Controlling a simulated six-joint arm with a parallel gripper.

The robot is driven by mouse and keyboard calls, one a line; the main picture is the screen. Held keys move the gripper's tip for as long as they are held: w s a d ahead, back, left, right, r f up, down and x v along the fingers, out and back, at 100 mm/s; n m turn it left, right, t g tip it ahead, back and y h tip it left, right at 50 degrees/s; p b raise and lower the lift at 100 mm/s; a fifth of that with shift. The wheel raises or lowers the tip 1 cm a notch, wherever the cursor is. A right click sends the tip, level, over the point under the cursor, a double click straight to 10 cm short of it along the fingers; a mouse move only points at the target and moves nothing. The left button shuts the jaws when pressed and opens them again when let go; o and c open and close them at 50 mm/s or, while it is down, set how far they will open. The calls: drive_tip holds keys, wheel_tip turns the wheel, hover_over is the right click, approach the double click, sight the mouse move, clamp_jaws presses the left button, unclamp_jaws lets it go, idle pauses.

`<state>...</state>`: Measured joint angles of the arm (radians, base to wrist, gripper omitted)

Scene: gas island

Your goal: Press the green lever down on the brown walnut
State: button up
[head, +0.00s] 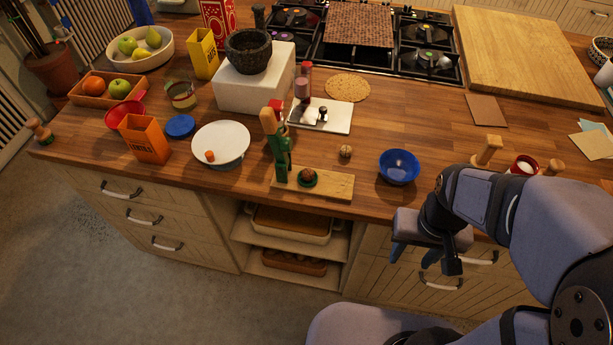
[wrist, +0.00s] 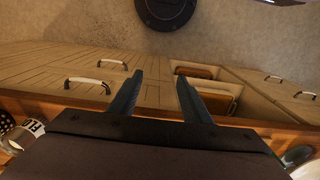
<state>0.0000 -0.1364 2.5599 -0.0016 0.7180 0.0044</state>
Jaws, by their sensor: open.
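A green lever (head: 281,146) with a light wooden handle (head: 269,121) stands upright at the left end of a small wooden board (head: 335,186) near the counter's front edge. A brown walnut (head: 307,174) sits in a green ring-shaped holder (head: 313,181) on that board, just right of the lever. My gripper (head: 411,258) is open and empty in front of the counter, right of the board and apart from it. Its two spread fingers (wrist: 155,95) show in the wrist view, pointing toward drawer fronts and floor. Neither lever nor walnut is recognisable in the wrist view.
A blue bowl (head: 399,167) stands between the board and my arm. A second walnut (head: 346,151) lies loose behind the board. A white plate (head: 221,146) is left of the lever, and a white tray (head: 320,117) is behind it.

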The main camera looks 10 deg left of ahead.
drive_tip(key=shift+a, duration=0.15)
drive_tip(key=c, duration=0.9)
drive_tip(key=a, duration=0.1)
drive_tip(key=a+f+n+b, duration=0.1)
drive_tip(key=s+a+f+n, duration=0.1)
drive_tip(key=shift+a, duration=0.3)
clamp_jaws()
drive_tip(key=s+a+f+n+g+h+b, duration=0.2)
drive_tip(key=s+a+f+n+b, duration=0.1)
drive_tip(key=s+a+f+n, duration=0.4)
drive_tip(key=a+f+n+t+h+b, duration=0.1)
drive_tip(key=a+f+n+t, duration=0.2)
drive_tip(key=a, duration=0.4)
drive_tip(key=a+f+n+t+b, duration=0.1)
drive_tip(key=a+f+n+b, duration=0.15)
drive_tip(key=a+n, duration=0.3)
drive_tip(key=a+f+n+t+h+b, duration=0.1)
drive_tip(key=a+f+n+t, duration=0.15)
drive_tip(key=a, duration=0.45)
drive_tip(key=w+a+r+n+t+y, duration=0.2)
drive_tip(key=w+a+r+t, duration=0.5)
drive_tip(key=w+a+r, duration=0.5)
wheel_tip(320, 180, up, 16)
drive_tip(key=w+a+m+t+h, duration=0.1)
drive_tip(key=w+m+t+h, duration=0.1)
drive_tip(key=m+t, duration=0.2)
drive_tip(key=shift+w+a+r+m+t, duration=0.2)
drive_tip(key=shift+m+t, duration=0.2)
drive_tip(key=shift+t, duration=0.85)
